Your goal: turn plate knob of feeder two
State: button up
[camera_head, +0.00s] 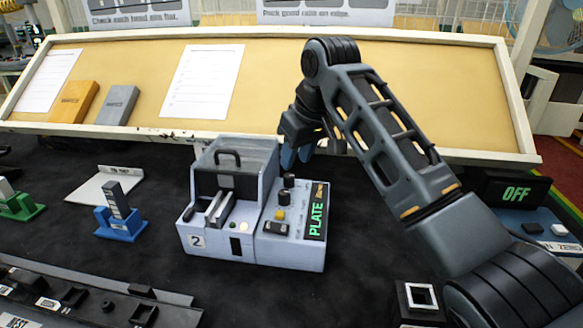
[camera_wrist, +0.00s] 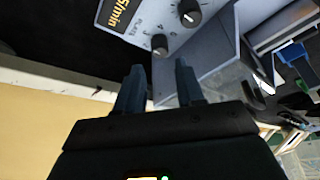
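Feeder two (camera_head: 255,250) is a light grey machine marked "2" with a clear cover, standing on the dark bench. Its right-hand panel carries several knobs or buttons and a green "PLATE" display (camera_head: 316,215). In the wrist view, a small dark knob (camera_wrist: 160,45) sits by faint lettering that looks like "PLATE". A larger black knob (camera_wrist: 189,13) with a white mark lies beyond it. My gripper (camera_head: 295,157) is at the panel's far edge; in the wrist view my gripper (camera_wrist: 159,80) has its fingers apart, with nothing between them. The small knob lies just beyond the fingertips, apparently not touched.
A sloped yellow board (camera_head: 275,85) with papers rises close behind the feeder and gripper. A blue holder (camera_head: 120,224) stands left. An "OFF" display (camera_head: 515,193) is at right. A dark rail (camera_head: 90,295) runs along the front left. Bare bench lies in front of the feeder.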

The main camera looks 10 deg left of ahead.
aim_at(289, 175)
jog(key=shift+x, duration=3.15)
grip_shut()
